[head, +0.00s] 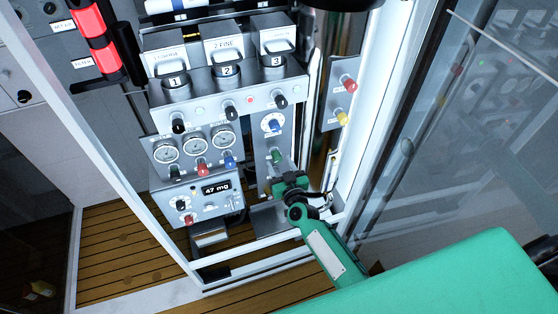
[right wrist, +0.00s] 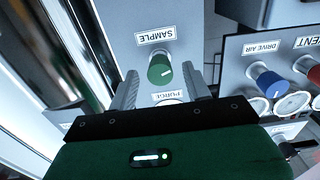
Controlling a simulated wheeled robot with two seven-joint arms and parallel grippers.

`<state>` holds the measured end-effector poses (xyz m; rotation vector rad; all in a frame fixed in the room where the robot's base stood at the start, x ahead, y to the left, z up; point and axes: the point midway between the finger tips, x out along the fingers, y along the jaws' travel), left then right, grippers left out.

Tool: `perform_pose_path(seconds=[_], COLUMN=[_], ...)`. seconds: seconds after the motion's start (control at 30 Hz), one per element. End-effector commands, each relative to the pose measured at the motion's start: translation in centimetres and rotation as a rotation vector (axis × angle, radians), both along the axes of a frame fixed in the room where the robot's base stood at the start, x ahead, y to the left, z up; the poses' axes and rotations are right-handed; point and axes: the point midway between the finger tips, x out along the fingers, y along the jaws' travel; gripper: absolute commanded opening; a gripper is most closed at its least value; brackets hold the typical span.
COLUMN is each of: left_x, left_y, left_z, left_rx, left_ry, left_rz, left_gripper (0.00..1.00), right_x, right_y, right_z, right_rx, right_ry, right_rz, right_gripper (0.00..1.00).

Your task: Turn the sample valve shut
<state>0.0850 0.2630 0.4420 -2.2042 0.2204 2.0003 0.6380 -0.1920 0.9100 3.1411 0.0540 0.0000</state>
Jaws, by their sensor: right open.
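The sample valve is a green knob (right wrist: 159,68) on a grey panel, beside a SAMPLE label (right wrist: 156,39) that reads upside down in the right wrist view. A short pale mark shows on its face. In the head view the knob (head: 277,155) sits low on the narrow right-hand panel. My right gripper (head: 280,174) is just below it there. In the right wrist view the gripper (right wrist: 161,80) is open and empty, with one finger to each side of the knob and gaps between. I cannot tell whether the fingertips reach its depth. My left gripper is not in view.
A blue knob on a white dial (head: 272,124) sits just above the green knob. Gauges (head: 195,146) with coloured knobs and a 47 mg display (head: 216,188) are to the left. A white frame post (head: 372,110) stands right of the panel. A blue drive air knob (right wrist: 268,84) is at right.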

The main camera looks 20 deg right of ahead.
Motion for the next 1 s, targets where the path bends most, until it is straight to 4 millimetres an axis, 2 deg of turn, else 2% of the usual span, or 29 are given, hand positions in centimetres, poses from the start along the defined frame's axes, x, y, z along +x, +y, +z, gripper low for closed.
perform_pose_path(seconds=[0.2, 0.5, 0.57, 0.73, 1.0], left_x=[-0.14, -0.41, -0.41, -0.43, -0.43], left_y=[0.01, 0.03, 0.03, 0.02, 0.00], left_z=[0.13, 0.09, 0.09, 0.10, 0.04], left_rx=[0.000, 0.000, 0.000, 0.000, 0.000], left_ry=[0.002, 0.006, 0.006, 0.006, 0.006], left_rz=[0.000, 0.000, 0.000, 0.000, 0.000], left_gripper=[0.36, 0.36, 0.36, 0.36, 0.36], right_x=[1.40, 1.52, 1.51, 1.50, 1.49], right_y=[0.00, 0.01, 0.01, 0.01, 0.01], right_z=[0.01, -0.01, -0.02, -0.02, -0.04], right_rx=[0.000, 0.000, 0.000, 0.000, 0.020], right_ry=[0.000, 0.000, 0.000, 0.000, 0.001], right_rz=[-0.001, 0.000, 0.000, 0.000, -0.001], right_gripper=[0.50, 0.50, 0.40, 0.07, 0.06])
